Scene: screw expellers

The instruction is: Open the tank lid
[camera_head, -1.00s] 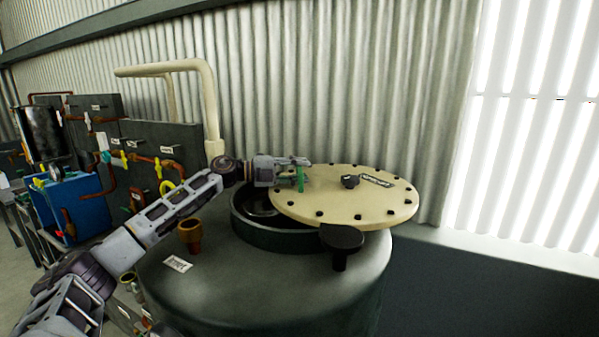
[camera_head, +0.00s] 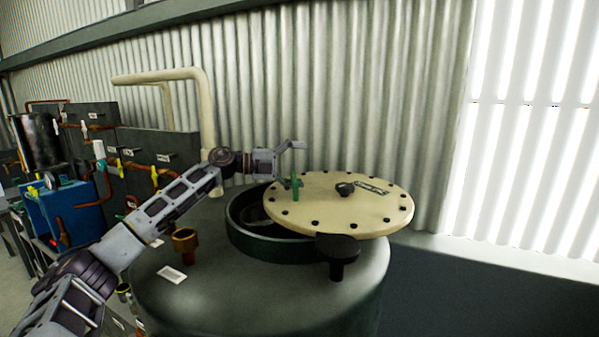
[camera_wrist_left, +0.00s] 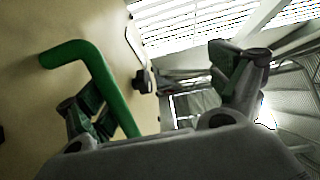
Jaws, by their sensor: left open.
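The tank lid (camera_head: 330,212) is a round cream disc with dark bolts around its rim and a black knob (camera_head: 345,189) on top. It sits shifted to the right of the dark tank opening (camera_head: 240,232), so part of the opening shows at the left. A green handle (camera_head: 296,187) stands on the lid's left side. It also shows in the left wrist view as a bent green bar (camera_wrist_left: 110,85). My left gripper (camera_head: 296,160) is open at the handle, with its fingers apart. In the wrist view the bar passes by one finger; contact is unclear. My right gripper is not in view.
The dark green tank top (camera_head: 270,295) carries a black round-topped post (camera_head: 338,255) in front of the lid and a brass fitting (camera_head: 185,243) at left. A cream pipe (camera_head: 205,120) rises behind my arm. Panels with copper pipes and a blue box (camera_head: 72,208) stand left.

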